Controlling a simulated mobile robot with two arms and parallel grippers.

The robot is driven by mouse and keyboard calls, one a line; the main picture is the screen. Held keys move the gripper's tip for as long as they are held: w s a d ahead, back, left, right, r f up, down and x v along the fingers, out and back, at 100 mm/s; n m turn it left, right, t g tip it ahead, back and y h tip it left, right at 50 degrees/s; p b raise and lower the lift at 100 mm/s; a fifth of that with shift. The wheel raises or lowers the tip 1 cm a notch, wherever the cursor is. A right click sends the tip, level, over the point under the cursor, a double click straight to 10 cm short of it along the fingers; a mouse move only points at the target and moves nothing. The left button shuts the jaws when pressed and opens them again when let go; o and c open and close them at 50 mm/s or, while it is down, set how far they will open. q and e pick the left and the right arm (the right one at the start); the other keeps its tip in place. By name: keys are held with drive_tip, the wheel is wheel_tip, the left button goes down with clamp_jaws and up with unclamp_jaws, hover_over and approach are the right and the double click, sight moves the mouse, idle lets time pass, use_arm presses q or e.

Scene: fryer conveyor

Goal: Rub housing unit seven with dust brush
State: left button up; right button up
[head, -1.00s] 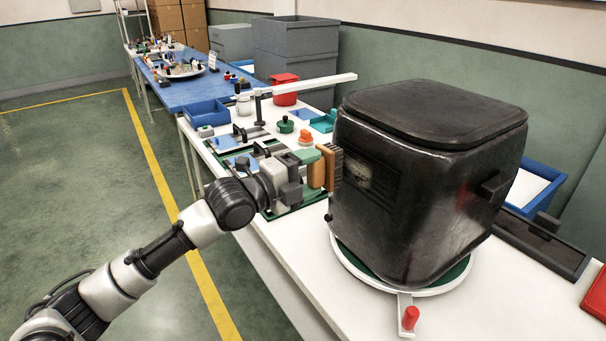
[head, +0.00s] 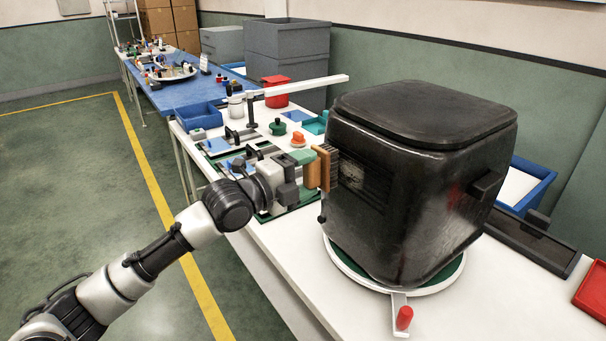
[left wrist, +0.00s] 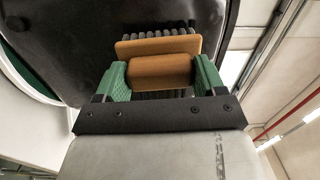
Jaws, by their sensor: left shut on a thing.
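The housing unit (head: 420,190) is a large black rounded box with a lid and a side handle. It stands upright on a round turntable (head: 345,268) with a green top. My left gripper (head: 308,170) is shut on the wooden block of the dust brush (head: 325,167). In the left wrist view the green fingers grip the brush (left wrist: 158,72) from both sides. Its dark bristles face the housing unit's left side, at a vented, dusty patch (head: 352,172). The bristles appear to touch or nearly touch that side. My right gripper is not in view.
A red-knobbed crank (head: 404,318) sticks out at the turntable's front. Fixtures and small parts crowd the white table (head: 268,250) behind my left gripper. A blue bin (head: 525,185) and dark tray (head: 530,240) stand right of the unit. A white bar (head: 300,86) spans the table.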

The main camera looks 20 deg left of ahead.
use_arm(q)
drive_tip(key=shift+x, duration=0.8)
drive_tip(key=shift+s+r, duration=0.1)
drive_tip(key=shift+s, duration=0.05)
drive_tip(key=shift+s+d+r+p, duration=0.1)
drive_tip(key=shift+s+d+p, duration=0.55)
drive_tip(key=shift+d+p, duration=0.25)
drive_tip(key=shift+s+d+p, duration=1.25)
drive_tip(key=shift+s+d, duration=0.4)
drive_tip(key=shift+d, duration=0.45)
drive_tip(key=shift+w+a+p, duration=0.2)
drive_tip(key=shift+w+a, duration=1.05)
drive_tip(key=shift+a, duration=0.2)
drive_tip(key=shift+w+a+p, duration=0.2)
drive_tip(key=shift+w+a, duration=1.05)
drive_tip(key=shift+a, duration=0.25)
drive_tip(key=shift+s, duration=0.1)
